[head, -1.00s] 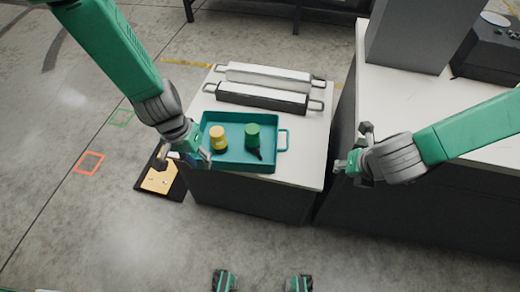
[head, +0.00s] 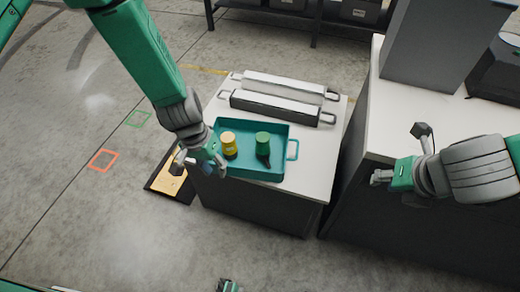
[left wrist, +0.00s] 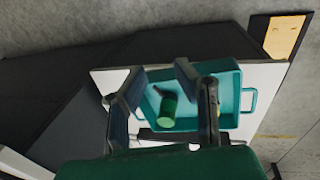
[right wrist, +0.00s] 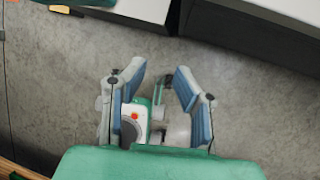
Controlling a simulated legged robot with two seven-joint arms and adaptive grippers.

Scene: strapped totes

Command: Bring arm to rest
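My left gripper (head: 203,163) hangs at the left edge of the teal tray in the head view. In the left wrist view its fingers (left wrist: 155,90) are apart with nothing between them. My right gripper (head: 397,155) is in the air in front of the long white counter. In the right wrist view its fingers (right wrist: 160,85) are apart and empty, above the floor. The teal tray (head: 270,174) sits on the small white-topped table and holds a yellow container (head: 229,141) and a green container (head: 263,141). A dark object lies beside the green one.
Two long metal bars with end handles (head: 275,106) lie at the back of the small table (head: 315,180). A grey box (head: 435,40) stands on the long counter (head: 385,110). A black pallet with a tan top (head: 170,182) lies on the floor at left.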

